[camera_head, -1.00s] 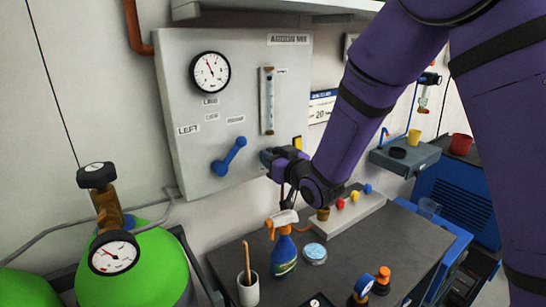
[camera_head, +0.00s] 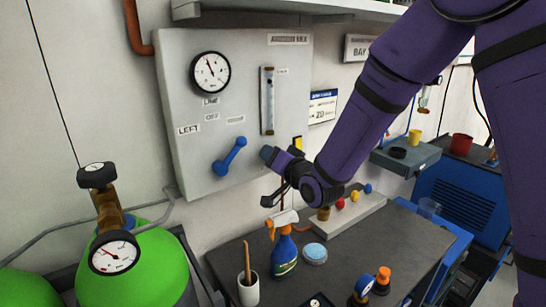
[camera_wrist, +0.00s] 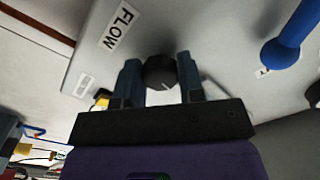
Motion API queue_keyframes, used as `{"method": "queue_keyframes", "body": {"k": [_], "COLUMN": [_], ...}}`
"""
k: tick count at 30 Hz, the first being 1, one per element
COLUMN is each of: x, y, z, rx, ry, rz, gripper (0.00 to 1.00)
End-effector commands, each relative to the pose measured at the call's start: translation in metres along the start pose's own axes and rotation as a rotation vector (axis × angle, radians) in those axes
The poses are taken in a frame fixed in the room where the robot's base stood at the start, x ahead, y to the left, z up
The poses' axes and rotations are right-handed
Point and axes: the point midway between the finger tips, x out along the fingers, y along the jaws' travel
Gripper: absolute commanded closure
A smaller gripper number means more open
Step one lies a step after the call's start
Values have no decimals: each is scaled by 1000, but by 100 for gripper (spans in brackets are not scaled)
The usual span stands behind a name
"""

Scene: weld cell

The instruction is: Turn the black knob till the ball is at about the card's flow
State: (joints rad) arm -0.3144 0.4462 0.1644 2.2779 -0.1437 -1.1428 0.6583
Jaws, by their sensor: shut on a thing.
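My gripper (camera_head: 268,154) is at the lower right of the grey panel (camera_head: 180,110). In the wrist view its two fingers (camera_wrist: 158,78) are shut on the black knob (camera_wrist: 160,71), one on each side. The knob has a pale pointer mark, and a FLOW label (camera_wrist: 118,25) is beside it. In the head view the knob is hidden by my gripper.
A blue lever handle (camera_head: 230,157) is left of my gripper and a round gauge (camera_head: 210,72) is above it. A spray bottle (camera_head: 284,248) and a blue-lidded tin (camera_head: 315,253) stand on the dark bench (camera_head: 345,270) below. Green cylinders (camera_head: 140,275) are at left.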

Motion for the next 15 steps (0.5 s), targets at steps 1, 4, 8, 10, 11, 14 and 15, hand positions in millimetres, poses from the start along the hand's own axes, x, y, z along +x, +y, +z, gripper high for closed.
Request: {"method": "queue_keyframes", "body": {"k": [1, 4, 8, 10, 11, 14, 15], "x": [0, 0, 0, 0, 0, 0, 0], "y": [1, 1, 0, 0, 0, 0, 0], "z": [-1, -1, -1, -1, 0, 0, 0], "rx": [38, 111, 188, 222, 234, 267, 278], "ry": [1, 2, 1, 1, 1, 1, 1], "rz": [2, 2, 1, 1, 1, 0, 0], "gripper": [88, 88, 88, 88, 88, 88, 88]}}
